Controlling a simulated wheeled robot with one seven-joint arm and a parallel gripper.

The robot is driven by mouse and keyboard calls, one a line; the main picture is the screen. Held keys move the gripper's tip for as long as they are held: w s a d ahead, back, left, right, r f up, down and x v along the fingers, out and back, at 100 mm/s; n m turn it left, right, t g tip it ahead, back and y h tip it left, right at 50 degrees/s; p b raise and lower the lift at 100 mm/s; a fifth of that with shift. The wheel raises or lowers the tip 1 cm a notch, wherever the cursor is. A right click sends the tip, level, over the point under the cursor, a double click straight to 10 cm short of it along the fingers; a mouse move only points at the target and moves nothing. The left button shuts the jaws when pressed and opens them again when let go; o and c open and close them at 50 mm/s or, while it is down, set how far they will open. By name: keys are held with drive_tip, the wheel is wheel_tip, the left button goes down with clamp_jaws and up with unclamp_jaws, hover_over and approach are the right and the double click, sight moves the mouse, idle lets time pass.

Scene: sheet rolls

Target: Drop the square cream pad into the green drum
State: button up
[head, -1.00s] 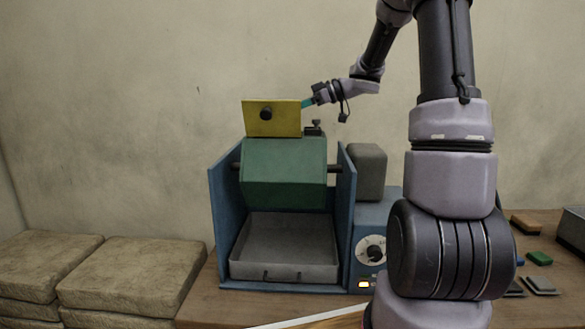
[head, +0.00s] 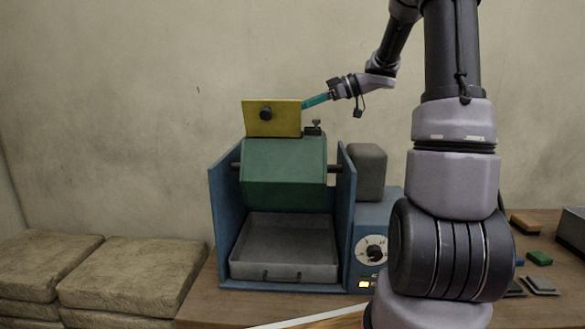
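The green drum (head: 283,172) sits between the blue side walls of its stand. Its yellow lid (head: 272,118) with a dark knob stands upright above the drum and hides the opening from this view. My gripper (head: 306,103) is at the lid's upper right edge, with teal fingers pointing left and slightly down. The fingers are seen from the side, so I cannot tell if they are open or shut, nor whether they touch the lid. I cannot make out a square cream pad in the view.
A grey tray (head: 285,252) lies below the drum. A blue control box with a dial (head: 372,251) stands to the right. Small blocks, including a tan one (head: 525,223) and a green one (head: 539,258), lie at the right. Stacked slabs (head: 130,274) stand at the left.

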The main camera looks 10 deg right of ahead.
drive_tip(key=v, duration=0.6)
drive_tip(key=w+r+m+t+h, duration=0.4)
drive_tip(key=w+r+m+t, duration=0.1)
drive_tip(key=r+t, duration=0.6)
drive_tip(key=s+d+r+m+h, duration=0.3)
drive_tip(key=s+d+m+h, duration=0.15)
drive_tip(key=m+h, duration=0.35)
drive_tip(key=s+a+f+m+g, duration=0.1)
drive_tip(key=s+a+f+g, duration=0.2)
drive_tip(key=s+f, duration=0.2)
drive_tip(key=s+a+f+m+g+y, duration=0.1)
drive_tip(key=s+a+f+m+g, duration=0.1)
drive_tip(key=s, duration=1)
drive_tip(key=s+a+f+m+g, duration=0.2)
drive_tip(key=s+a+f, duration=0.3)
drive_tip(key=s+f, duration=0.4)
drive_tip(key=shift+a+g+y, duration=0.2)
drive_tip(key=shift+g+y, duration=0.1)
drive_tip(key=shift+g, duration=0.6)
